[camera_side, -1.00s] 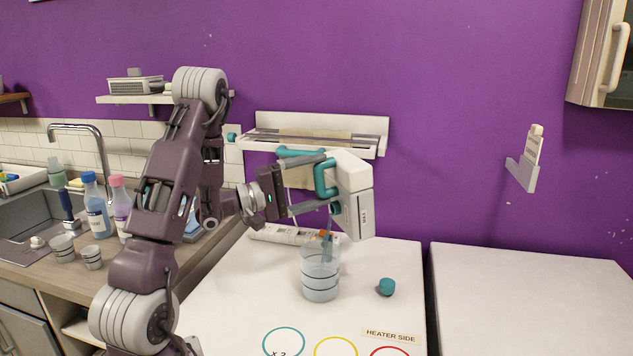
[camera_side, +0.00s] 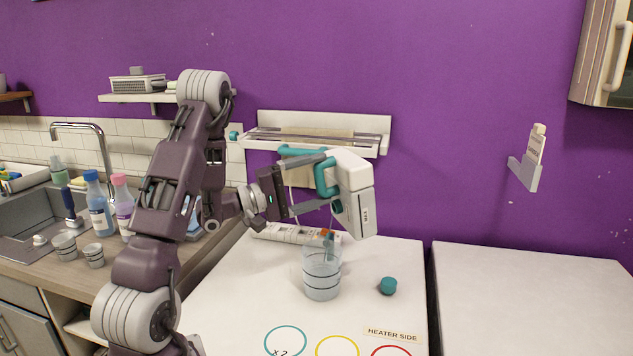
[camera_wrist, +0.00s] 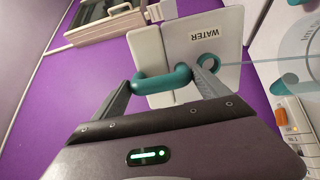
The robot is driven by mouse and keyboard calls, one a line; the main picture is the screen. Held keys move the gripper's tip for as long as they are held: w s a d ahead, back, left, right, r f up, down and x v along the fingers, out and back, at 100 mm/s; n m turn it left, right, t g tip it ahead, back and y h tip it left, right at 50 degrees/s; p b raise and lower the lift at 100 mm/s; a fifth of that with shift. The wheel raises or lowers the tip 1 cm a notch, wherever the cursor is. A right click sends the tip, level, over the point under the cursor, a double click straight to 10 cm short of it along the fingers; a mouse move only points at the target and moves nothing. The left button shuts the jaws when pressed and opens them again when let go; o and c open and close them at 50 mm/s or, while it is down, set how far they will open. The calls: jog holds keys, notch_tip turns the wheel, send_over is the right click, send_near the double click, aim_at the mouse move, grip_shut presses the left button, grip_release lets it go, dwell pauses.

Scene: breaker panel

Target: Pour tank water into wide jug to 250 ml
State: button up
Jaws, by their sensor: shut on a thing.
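The white water tank (camera_side: 357,205) with a teal handle is held in the air, tilted, above and slightly right of the clear jug (camera_side: 322,282). My gripper (camera_side: 329,180) is shut on the teal handle. In the wrist view the fingers (camera_wrist: 163,82) close around that handle, and the tank (camera_wrist: 205,38) shows a "WATER" label and a round teal spout. A thin pale stream runs from the spout toward the jug. The jug stands upright on the white counter, with dark ring marks. Its exact water level against the marks cannot be read.
A teal cap (camera_side: 388,286) lies right of the jug. A white power strip (camera_side: 285,234) with an orange-red switch lies behind it. Coloured rings (camera_side: 286,341) mark the counter front. A gap separates the right counter (camera_side: 530,290). A rack (camera_side: 320,140) hangs behind the tank.

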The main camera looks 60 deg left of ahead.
aim_at(343, 157)
jog(key=shift+s, duration=0.15)
jog(key=shift+w+d+r+g, duration=0.1)
jog(key=shift+w+r+g, duration=0.2)
jog(key=shift+w+g, duration=0.25)
jog(key=shift+w+d+r+g, duration=0.1)
jog(key=shift+w+r+g, duration=0.15)
jog(key=shift+w+g, duration=0.6)
jog(key=shift+g, duration=0.1)
jog(key=w+g, duration=0.1)
jog(key=w+r+g, duration=0.1)
jog(key=w+r+g+y, duration=0.1)
jog(key=g, duration=0.1)
jog(key=shift+w+d+r, duration=0.2)
jog(key=shift+w+d, duration=0.1)
jog(key=shift+w, duration=0.05)
jog(key=shift+w+r+g, duration=0.2)
jog(key=shift+w+g, duration=0.35)
jog(key=shift+g, duration=0.25)
